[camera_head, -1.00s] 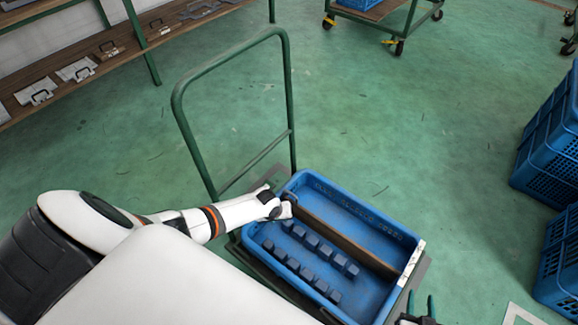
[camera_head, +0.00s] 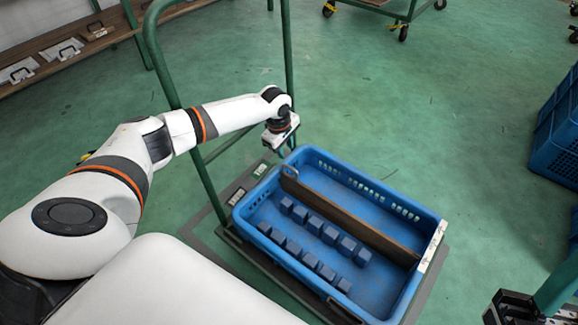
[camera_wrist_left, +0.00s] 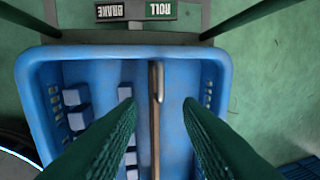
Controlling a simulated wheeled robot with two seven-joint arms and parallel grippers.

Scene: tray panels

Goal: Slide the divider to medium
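The divider (camera_head: 350,215) is a thin brown panel standing lengthwise in the blue tray (camera_head: 432,255). My left gripper (camera_head: 284,147) is above the tray's far edge, clear of the divider. In the wrist view its green fingers (camera_wrist_left: 158,103) are apart, one on each side of the divider in the picture, holding nothing. My right gripper (camera_head: 535,303) shows partly at the lower right.
The tray sits on a cart with a tall green handle (camera_head: 172,75) beside my left arm. BRAKE (camera_wrist_left: 110,12) and ROLL (camera_wrist_left: 161,10) labels are beyond the tray's far edge. Two rows of blue blocks (camera_head: 317,224) fill the left compartment; the right one is empty. Blue crates (camera_head: 556,135) stand right.

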